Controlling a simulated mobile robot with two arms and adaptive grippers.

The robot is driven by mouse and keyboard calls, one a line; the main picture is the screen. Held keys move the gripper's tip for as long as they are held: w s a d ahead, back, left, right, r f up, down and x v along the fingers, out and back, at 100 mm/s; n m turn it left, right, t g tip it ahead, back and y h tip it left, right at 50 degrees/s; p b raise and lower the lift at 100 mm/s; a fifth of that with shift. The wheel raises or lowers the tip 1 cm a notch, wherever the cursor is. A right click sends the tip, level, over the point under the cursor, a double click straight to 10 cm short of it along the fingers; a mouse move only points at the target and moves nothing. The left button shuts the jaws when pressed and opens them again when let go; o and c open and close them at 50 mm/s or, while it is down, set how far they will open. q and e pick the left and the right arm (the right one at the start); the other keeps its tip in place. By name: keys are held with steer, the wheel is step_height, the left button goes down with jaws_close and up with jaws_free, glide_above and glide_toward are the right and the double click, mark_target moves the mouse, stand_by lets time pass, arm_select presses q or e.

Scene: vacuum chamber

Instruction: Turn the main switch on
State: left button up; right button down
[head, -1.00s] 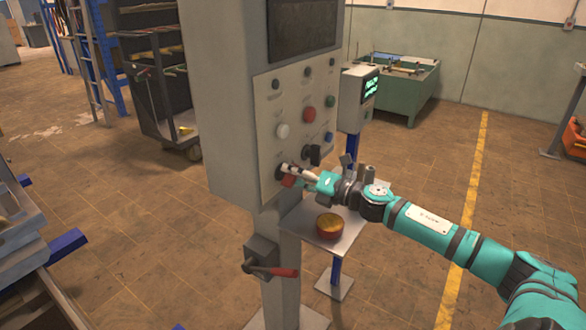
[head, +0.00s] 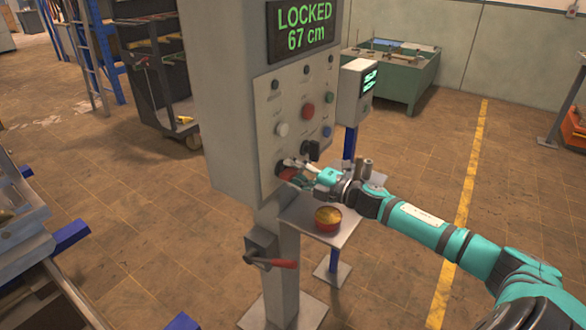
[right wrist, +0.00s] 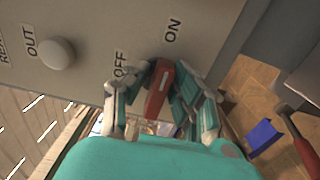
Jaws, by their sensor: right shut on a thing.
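The main switch is a red handle (head: 287,173) low on the front panel of the grey control cabinet. In the right wrist view the red handle (right wrist: 158,90) lies between the fingers, with the OFF label (right wrist: 120,65) to its upper left and the ON label (right wrist: 172,30) above its upper end. My right gripper (head: 298,168) is shut on the handle; its fingers partly hide it in the head view. The cabinet's display (head: 301,27) is lit green and reads LOCKED 67 cm. My left gripper is out of view.
A white knob (head: 281,130), a red button (head: 308,111) and a black selector (head: 311,150) sit above the switch. A small shelf (head: 338,226) with a red-rimmed bowl (head: 328,218) lies under my right arm. A red lever (head: 284,264) sticks out below.

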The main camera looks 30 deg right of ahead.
stand_by(0.4)
steer(key=c, duration=1.3)
jaws_free()
steer(key=shift+s+d+f, duration=0.1)
steer(key=shift+s+d, duration=0.15)
steer(key=shift+s, duration=0.2)
steer(key=v, duration=1.1)
steer(key=shift+s, duration=0.1)
